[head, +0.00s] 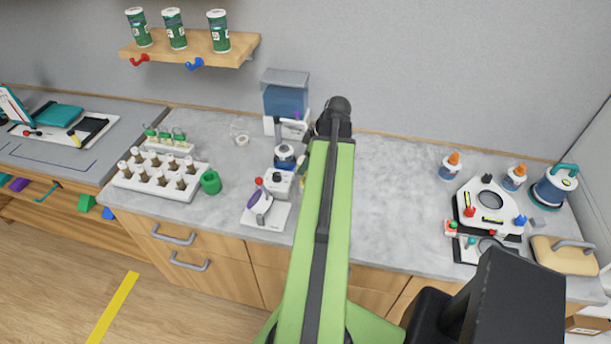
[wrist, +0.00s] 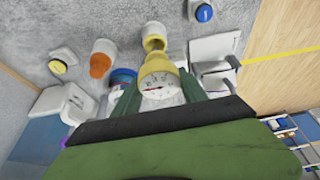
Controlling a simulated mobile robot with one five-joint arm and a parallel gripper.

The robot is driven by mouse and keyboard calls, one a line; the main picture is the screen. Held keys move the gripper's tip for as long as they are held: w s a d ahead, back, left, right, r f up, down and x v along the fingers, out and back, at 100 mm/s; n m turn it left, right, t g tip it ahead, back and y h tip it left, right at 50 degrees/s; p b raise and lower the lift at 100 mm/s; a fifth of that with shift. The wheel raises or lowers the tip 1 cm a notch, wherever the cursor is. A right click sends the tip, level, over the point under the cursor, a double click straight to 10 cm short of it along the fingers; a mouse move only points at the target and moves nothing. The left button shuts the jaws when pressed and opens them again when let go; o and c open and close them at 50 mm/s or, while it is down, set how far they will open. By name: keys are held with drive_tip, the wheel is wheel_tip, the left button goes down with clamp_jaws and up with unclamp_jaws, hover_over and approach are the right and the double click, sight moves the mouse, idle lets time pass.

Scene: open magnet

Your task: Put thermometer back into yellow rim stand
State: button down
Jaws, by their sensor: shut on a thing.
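My gripper (wrist: 158,92) is shut on the thermometer (wrist: 158,86), whose round white dial with a red needle faces the wrist camera. A yellow piece shows just beyond the dial.
The grey counter (head: 400,185) has clear room right of my arm. A blue tank (head: 286,100) stands behind, near the wall. A white tube rack (head: 128,181) and a green cup (head: 210,182) stand left. An orange-topped piece (wrist: 100,58) is close to the gripper.

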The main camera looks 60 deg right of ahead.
wheel_tip(320, 180, down, 4)
drive_tip(key=b, duration=0.4)
drive_tip(key=shift+f, duration=0.15)
drive_tip(key=shift+s+r, duration=0.1)
drive_tip(key=shift+r, duration=0.15)
drive_tip(key=shift+f, duration=0.1)
drive_tip(key=c, duration=0.6)
unclamp_jaws()
drive_tip(key=p+v, duration=1.1)
drive_tip(key=v, duration=0.1)
